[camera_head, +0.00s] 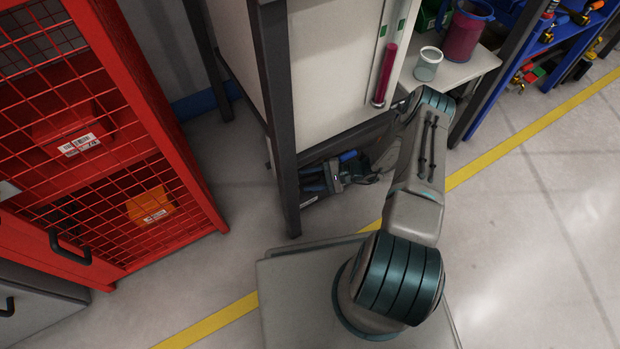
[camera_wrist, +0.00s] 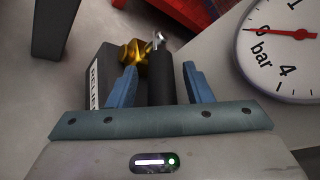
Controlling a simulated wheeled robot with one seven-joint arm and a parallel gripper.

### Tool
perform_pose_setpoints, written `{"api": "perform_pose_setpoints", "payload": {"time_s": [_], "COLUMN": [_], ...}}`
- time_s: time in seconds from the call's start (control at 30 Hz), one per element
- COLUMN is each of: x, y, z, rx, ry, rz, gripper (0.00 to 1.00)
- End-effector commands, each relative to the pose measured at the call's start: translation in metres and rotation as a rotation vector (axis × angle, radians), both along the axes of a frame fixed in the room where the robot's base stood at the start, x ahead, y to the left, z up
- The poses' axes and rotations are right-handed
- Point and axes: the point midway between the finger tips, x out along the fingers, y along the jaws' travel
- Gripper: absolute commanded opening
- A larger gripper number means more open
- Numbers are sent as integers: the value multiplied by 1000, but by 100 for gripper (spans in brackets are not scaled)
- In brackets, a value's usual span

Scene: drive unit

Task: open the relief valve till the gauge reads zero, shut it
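In the wrist view, a black cylindrical handle (camera_wrist: 160,80) stands between the blue fingers of my gripper (camera_wrist: 160,88). The fingers are open, with a gap visible on each side of the handle. A brass valve fitting (camera_wrist: 133,54) is just beyond and left of it. A dark block with a partly hidden white label (camera_wrist: 94,88) sits behind the left finger. The white gauge (camera_wrist: 268,72) is at the right, cut off by the frame edge. In the head view I cannot make out valve or gauge.
In the head view, a red mesh cabinet (camera_head: 186,165) stands left. A dark-framed bench post (camera_head: 277,110) stands in the middle. Blue and black items (camera_head: 325,178) lie low behind it. A side table (camera_head: 466,68) holds a white cup (camera_head: 428,66). Open floor lies right.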

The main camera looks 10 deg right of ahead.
Motion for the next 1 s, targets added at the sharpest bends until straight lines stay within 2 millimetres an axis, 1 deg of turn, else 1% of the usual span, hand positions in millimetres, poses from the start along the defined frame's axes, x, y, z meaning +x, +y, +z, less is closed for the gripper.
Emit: {"api": "perform_pose_setpoints", "payload": {"time_s": [0.17, 0.27, 0.37, 0.6, 0.7, 0.83, 0.9, 1.0], "x": [0, 0, -3, -11, -14, -17, -18, -20], "y": [-3, -10, -24, -77, -96, -115, -122, -128], "z": [2, 5, 10, 25, 30, 35, 36, 38], "rx": [0, 1, -1, -2, -1, -1, 0, 1], "ry": [-1, -1, -2, -2, -2, -2, 0, 0], "rz": [-3, -3, -3, -2, 0, 1, 1, 4], "gripper": [45, 45, 45, 45, 45, 45, 45, 45]}}
